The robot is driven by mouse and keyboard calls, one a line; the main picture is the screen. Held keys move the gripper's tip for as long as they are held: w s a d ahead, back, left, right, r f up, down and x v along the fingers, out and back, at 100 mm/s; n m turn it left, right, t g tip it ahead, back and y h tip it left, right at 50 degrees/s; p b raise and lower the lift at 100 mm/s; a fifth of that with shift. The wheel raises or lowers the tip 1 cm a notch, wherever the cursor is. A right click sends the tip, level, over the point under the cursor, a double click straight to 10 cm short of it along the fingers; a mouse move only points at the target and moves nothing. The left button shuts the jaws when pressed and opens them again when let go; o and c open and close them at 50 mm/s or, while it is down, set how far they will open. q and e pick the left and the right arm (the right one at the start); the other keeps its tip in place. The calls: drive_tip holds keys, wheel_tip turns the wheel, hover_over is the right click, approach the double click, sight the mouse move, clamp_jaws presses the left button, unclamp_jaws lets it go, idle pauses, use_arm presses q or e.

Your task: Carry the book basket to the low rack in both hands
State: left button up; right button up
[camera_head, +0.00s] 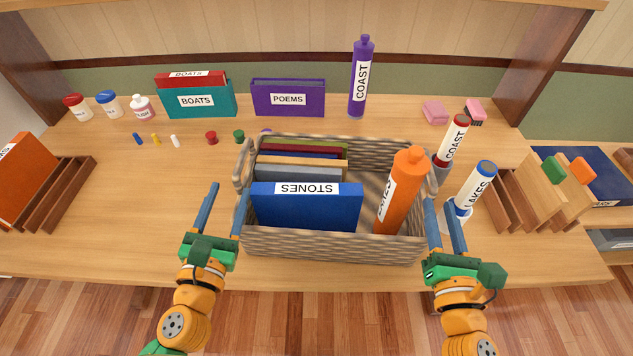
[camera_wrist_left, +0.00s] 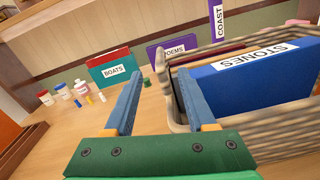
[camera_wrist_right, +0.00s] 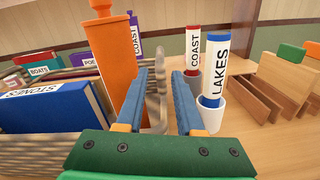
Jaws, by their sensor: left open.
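The woven book basket (camera_head: 330,246) stands on the wooden table. It holds a blue STONES book (camera_head: 305,212), several other books behind it and an orange bottle-like cylinder (camera_head: 397,195). My left gripper (camera_head: 224,208) is open at the basket's left end, its right finger overlapping the basket's edge. In the left wrist view the basket's end (camera_wrist_left: 166,90) shows between the fingers. My right gripper (camera_head: 445,222) is open at the right end. In the right wrist view the looped handle (camera_wrist_right: 155,95) shows between its fingers. I cannot tell which rack is the low rack.
A slatted rack (camera_head: 60,200) with an orange book stands at left, another slatted rack (camera_head: 515,205) at right. White LAKES (camera_head: 476,187) and COAST (camera_head: 452,140) tubes stand close to my right gripper. Books, bottles and small pieces line the back. The table's front left is clear.

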use_arm(q)
approach(249, 140)
drive_tip(key=w, duration=0.5)
drive_tip(key=shift+w+a+f, duration=0.15)
drive_tip(key=shift+w+f, duration=0.05)
drive_tip(key=shift+f, duration=0.15)
use_arm(e)
drive_tip(key=w, duration=1)
drive_tip(key=shift+w, duration=0.15)
use_arm(q)
drive_tip(key=shift+s, duration=0.1)
drive_tip(key=c, duration=0.4)
use_arm(e)
drive_tip(key=c, duration=0.4)
use_arm(q)
drive_tip(key=c, duration=0.3)
use_arm(e)
clamp_jaws()
use_arm(q)
clamp_jaws()
